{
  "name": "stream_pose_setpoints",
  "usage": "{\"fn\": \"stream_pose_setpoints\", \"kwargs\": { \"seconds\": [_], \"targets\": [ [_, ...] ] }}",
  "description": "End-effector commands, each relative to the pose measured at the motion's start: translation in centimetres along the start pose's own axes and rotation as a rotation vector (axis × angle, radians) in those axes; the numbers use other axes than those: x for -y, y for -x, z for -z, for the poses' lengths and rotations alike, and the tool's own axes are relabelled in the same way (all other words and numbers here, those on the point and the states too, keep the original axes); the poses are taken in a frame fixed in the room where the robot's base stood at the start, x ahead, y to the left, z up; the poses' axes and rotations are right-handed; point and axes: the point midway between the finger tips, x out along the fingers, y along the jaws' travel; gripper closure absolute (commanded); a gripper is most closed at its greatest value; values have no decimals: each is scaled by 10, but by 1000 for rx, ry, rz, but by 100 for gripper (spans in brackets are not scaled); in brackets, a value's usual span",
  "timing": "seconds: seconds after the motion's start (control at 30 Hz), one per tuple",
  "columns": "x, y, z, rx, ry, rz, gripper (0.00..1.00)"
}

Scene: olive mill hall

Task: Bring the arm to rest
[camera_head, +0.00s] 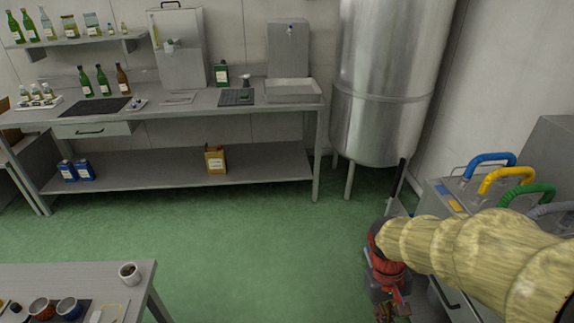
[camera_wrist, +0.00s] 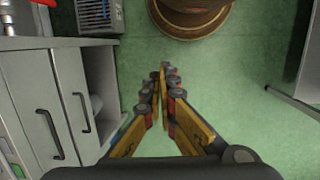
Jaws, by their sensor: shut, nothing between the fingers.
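My arm, in a pale yellow ribbed sleeve, reaches in from the right in the head view. My gripper (camera_head: 391,308) points down at its end, beside the cabinet at the right. In the wrist view my gripper (camera_wrist: 163,72) is shut, its fingertips together with nothing between them. It hangs over the green floor (camera_wrist: 220,75), apart from the cabinet.
The grey cabinet (camera_wrist: 28,90) with dark handles stands close at left in the wrist view; coloured hoses (camera_head: 505,175) top it. A round brown object (camera_wrist: 190,18) and a grey crate (camera_wrist: 98,14) stand ahead. A table (camera_head: 140,275) is front left. Mid-floor is clear.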

Motion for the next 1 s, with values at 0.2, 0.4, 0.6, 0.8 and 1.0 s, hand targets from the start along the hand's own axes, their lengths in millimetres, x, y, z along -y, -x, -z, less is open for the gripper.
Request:
{"fn": "stream_pose_setpoints", "kwargs": {
  "seconds": [0.2, 0.4, 0.6, 0.8, 1.0],
  "targets": [
    [24, 56, -21, -211, -78, 78, 100],
    [37, 100, -45, -389, -112, 124, 100],
    [37, 143, -64, -559, -114, 122, 100],
    [36, 168, -73, -649, -112, 117, 100],
    [37, 170, -74, -658, -108, 117, 100]
  ]
}}
